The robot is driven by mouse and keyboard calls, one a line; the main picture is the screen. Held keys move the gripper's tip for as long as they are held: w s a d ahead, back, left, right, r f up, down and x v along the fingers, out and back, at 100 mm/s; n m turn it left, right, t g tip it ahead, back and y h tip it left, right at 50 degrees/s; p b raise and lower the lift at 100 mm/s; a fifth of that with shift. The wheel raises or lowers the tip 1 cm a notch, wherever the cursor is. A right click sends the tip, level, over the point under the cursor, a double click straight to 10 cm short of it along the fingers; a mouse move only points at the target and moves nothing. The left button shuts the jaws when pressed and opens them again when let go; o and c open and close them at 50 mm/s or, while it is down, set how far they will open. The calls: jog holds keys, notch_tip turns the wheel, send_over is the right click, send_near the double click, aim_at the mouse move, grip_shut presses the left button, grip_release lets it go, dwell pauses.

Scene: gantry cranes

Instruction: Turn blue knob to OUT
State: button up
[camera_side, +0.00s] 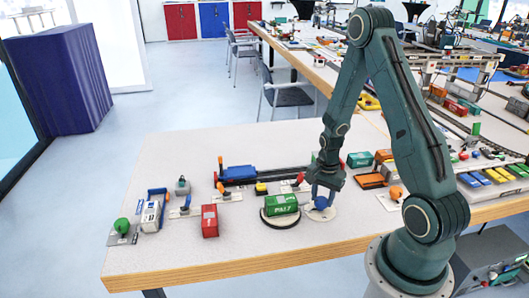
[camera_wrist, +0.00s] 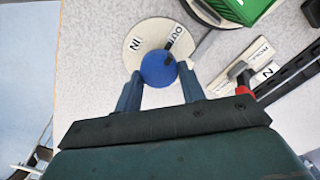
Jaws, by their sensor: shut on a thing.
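The blue knob (camera_wrist: 158,68) sits on a round cream dial plate (camera_wrist: 132,58) marked IN and OUT. Its dark pointer (camera_wrist: 173,40) points to the upper right in the wrist view, close beside the OUT lettering. My gripper (camera_wrist: 160,73) is shut on the knob, one finger on each side of it. In the side view the knob (camera_side: 321,203) shows low between the fingers of my gripper (camera_side: 321,196), and the dial plate (camera_side: 328,214) lies flat on the table. The fingers cover part of the plate's near edge.
A green container (camera_side: 281,203) stands on a round plate just left of the knob. A red container (camera_side: 209,221) stands farther left. A blue block (camera_side: 239,173) lies behind on a dark rail. The table front (camera_side: 270,240) is clear.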

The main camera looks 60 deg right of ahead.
aim_at(322, 198)
dwell(0.4)
jog(key=o, duration=1)
jog(key=shift+c, duration=0.2)
jog(key=shift+r, duration=0.25)
notch_tip(322, 198, up, 13)
jog(key=shift+r, duration=0.2)
dwell(0.5)
